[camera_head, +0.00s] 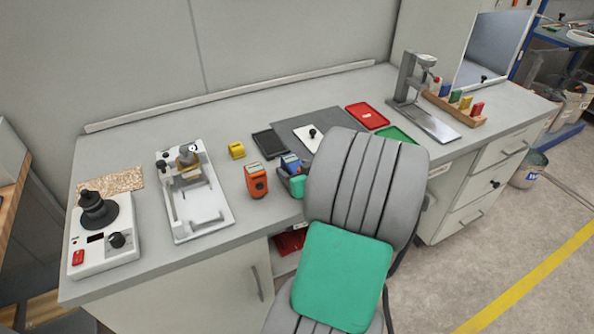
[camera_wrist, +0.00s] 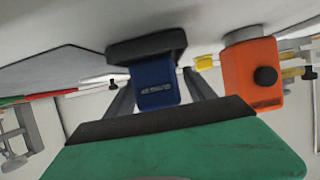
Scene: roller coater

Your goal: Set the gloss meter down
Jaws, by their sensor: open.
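The gloss meter appears to be the blue device with a dark base (camera_head: 290,161), standing on the bench near its front edge. In the wrist view the blue body (camera_wrist: 155,85) has a small label, and its dark base appears to meet the grey bench top. The wrist picture looks upside down. My gripper (camera_wrist: 158,92) is open, with a dark finger on either side of the blue body; I cannot tell whether they touch it. A green and black part fills the lower wrist view and hides the finger roots. In the head view my gripper (camera_head: 294,175) is small and partly covered.
An orange device (camera_head: 256,181) stands close left of the meter. A yellow block (camera_head: 236,150) and a dark tray (camera_head: 269,143) lie behind. A white applicator frame (camera_head: 194,195) is further left. A red tray (camera_head: 367,116) and a metal stand (camera_head: 420,95) are right.

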